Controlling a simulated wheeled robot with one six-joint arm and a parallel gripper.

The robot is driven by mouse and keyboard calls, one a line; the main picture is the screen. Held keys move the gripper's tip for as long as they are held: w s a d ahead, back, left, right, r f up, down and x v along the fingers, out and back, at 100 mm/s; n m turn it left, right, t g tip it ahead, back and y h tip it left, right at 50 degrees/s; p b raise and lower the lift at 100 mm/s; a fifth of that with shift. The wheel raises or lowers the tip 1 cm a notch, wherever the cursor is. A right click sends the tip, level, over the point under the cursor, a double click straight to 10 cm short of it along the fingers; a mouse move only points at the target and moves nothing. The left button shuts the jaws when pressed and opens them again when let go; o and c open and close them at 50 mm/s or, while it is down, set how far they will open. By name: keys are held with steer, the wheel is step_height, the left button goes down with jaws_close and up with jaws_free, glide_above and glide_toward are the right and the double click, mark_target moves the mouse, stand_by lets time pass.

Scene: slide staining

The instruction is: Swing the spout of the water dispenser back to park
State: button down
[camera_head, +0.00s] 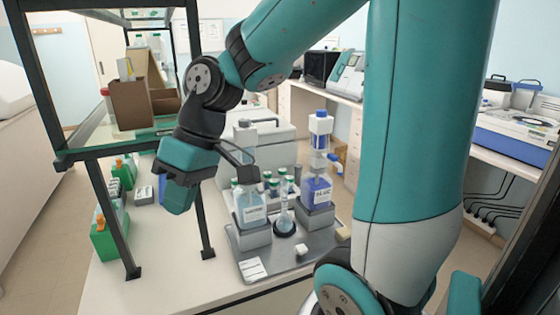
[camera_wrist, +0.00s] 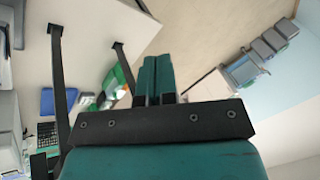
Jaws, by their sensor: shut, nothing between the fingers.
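A dispenser bottle with pale liquid (camera_head: 251,208), likely the water dispenser, stands on a grey block on the left of the metal tray; its label is too small to read surely. In the wrist view, the teal fingers (camera_wrist: 157,66) are together; the dispenser is not visible there.
A second dispenser with blue liquid (camera_head: 317,190) stands on the right of the tray (camera_head: 284,263). A small flask (camera_head: 284,222) and several capped bottles are between. A dark-framed shelf (camera_head: 96,155) stands left, its post near my gripper.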

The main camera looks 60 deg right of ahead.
steer(key=w+d+r+m+t, duration=0.1)
steer(key=w+d+m+t, duration=0.2)
steer(key=d, duration=1)
steer(key=s+d+m+t+h+p, duration=0.1)
steer(key=s+d+m, duration=0.15)
steer(key=d, duration=0.85)
steer(key=s+d+m+t+p, duration=0.1)
steer(key=s+d, duration=0.3)
steer(key=d, duration=0.7)
steer(key=a+r+p+x, duration=0.1)
steer(key=p+x, duration=0.3)
steer(key=x, duration=0.8)
steer(key=shift+w+a+p, duration=0.2)
steer(key=shift+a+p, duration=0.1)
steer(key=shift+a, duration=0.55)
steer(key=shift+s, duration=0.1)
